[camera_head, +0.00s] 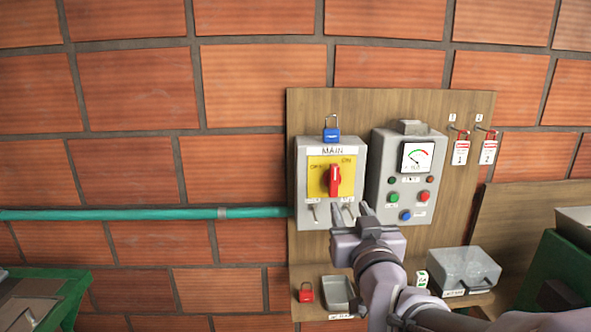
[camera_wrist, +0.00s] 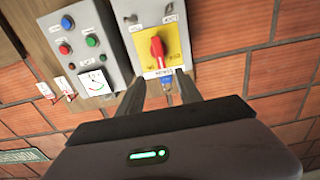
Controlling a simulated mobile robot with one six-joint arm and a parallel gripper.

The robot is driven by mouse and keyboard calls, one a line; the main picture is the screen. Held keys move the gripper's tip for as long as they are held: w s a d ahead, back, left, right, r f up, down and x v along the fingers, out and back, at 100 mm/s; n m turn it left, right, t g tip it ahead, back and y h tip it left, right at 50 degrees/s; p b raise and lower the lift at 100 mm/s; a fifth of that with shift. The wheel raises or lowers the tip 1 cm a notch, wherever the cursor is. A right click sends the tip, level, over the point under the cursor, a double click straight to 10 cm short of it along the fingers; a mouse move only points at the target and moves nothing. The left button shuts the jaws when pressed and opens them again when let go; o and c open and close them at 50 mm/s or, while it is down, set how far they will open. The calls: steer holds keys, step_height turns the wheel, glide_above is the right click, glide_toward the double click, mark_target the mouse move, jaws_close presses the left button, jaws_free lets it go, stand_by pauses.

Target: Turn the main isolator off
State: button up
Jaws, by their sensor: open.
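The main isolator is a grey box (camera_head: 316,218) under a "MAIN" label, with a yellow plate (camera_head: 318,165) and a red handle (camera_head: 334,180). The plate has lettering at its upper left and "ON" at its upper right. The handle stands about upright; which mark it points to I cannot tell. My gripper (camera_head: 349,208) is open and empty, just below and in front of the handle, apart from it. The wrist view shows the isolator upside down, with the red handle (camera_wrist: 158,51) beyond my open fingers (camera_wrist: 160,82).
A blue padlock (camera_head: 331,134) sits on top of the isolator. A meter box (camera_head: 404,180) with buttons stands close at right, and two tags (camera_head: 460,152) hang beyond it.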

mark_target(335, 180)
steer(key=w, duration=1.4)
steer(key=shift+w+p, duration=0.35)
steer(key=shift+p, duration=0.05)
steer(key=shift+c, duration=0.2)
steer(key=shift+f, duration=0.1)
jaws_close()
